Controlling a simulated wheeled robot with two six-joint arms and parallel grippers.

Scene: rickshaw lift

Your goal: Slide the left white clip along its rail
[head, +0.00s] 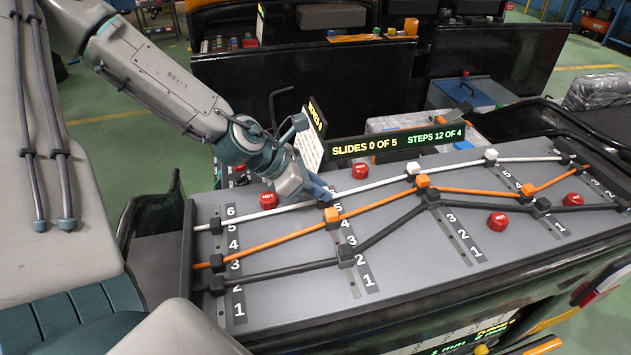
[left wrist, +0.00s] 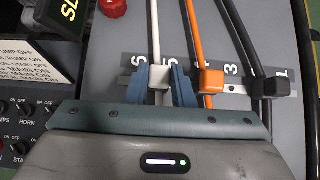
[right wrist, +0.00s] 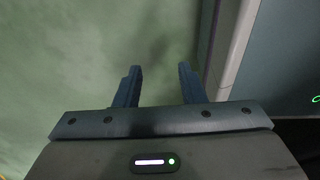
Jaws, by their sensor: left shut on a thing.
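The left white clip (left wrist: 158,98) sits on the white rail (left wrist: 154,30), between the blue fingers of my left gripper (left wrist: 158,84), which is shut on it. In the head view my left gripper (head: 318,190) reaches down to the rail from the upper left and mostly hides this clip. The white rail (head: 400,184) runs across the sloped grey panel, and another white clip (head: 491,155) sits farther right on it. My right gripper (right wrist: 160,84) is open and empty, over green floor in the right wrist view.
An orange clip (head: 332,215) on the orange rail (head: 280,240) is close beside my left gripper. A black rail (head: 390,232) runs nearer the front. Red HOT knobs (head: 361,171) stand on the panel. A display sign (head: 375,145) reading "SLIDES 0 OF 5" stands behind the rails.

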